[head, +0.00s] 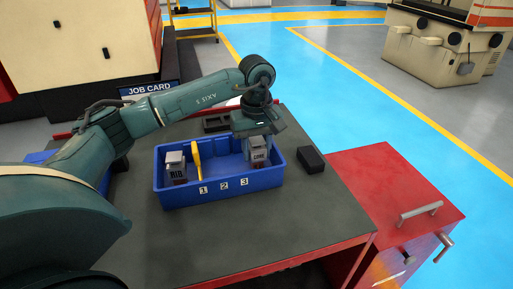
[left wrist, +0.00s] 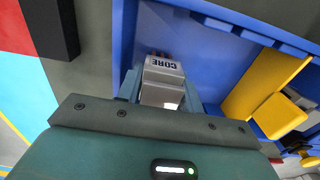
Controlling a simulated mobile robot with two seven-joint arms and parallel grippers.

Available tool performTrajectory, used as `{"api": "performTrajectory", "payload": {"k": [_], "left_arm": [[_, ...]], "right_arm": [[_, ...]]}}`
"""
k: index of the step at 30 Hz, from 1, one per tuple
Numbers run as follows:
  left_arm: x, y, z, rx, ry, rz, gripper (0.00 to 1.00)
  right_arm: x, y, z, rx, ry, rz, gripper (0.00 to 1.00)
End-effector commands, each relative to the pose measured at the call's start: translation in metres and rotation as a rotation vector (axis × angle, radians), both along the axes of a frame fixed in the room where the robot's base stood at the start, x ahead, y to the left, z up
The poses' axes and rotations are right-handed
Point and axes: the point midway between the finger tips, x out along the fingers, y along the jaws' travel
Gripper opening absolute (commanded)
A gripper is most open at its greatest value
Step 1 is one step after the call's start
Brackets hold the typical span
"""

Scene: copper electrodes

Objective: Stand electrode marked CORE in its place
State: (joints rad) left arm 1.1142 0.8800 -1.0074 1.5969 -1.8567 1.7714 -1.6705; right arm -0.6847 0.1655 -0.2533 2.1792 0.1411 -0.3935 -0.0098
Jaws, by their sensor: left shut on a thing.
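The electrode marked CORE (head: 258,157) is a grey block with a dark-lettered label, upright at the right end of the blue bin (head: 222,196), near the number 3. My left gripper (head: 258,146) comes down from above and is shut on it. The left wrist view shows the CORE block (left wrist: 163,68) between the fingers of my left gripper (left wrist: 160,92). Whether its base touches the bin floor is hidden. The electrode marked RIB (head: 178,172) stands at the bin's left end, near number 1. My right gripper is out of view.
A yellow upright piece (head: 197,160) stands in the bin between RIB and CORE. A black block (head: 311,160) lies on the table just right of the bin. A dark tray (head: 215,123) lies behind it. The front of the dark tabletop (head: 240,235) is clear.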

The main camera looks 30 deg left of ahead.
Motion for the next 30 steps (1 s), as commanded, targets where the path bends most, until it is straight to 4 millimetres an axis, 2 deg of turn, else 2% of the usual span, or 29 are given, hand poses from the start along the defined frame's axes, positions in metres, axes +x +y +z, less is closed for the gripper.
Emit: {"api": "performTrajectory", "payload": {"k": [9, 10, 18, 30], "left_arm": [[0.0005, 0.0001, -0.0009, -0.001, -0.003, 0.0, 0.0], [0.0005, 0.0001, -0.0009, -0.001, -0.003, 0.0, 0.39], [0.0003, -0.0001, -0.0016, -0.001, -0.002, 0.0, 0.61], [-0.0002, -0.0007, -0.0034, -0.001, 0.002, -0.001, 0.62]], "right_arm": [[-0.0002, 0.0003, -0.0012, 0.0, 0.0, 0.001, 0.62], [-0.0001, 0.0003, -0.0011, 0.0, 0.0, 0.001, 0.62], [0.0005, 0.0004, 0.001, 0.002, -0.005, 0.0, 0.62], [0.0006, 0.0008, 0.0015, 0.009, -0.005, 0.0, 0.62]]}}
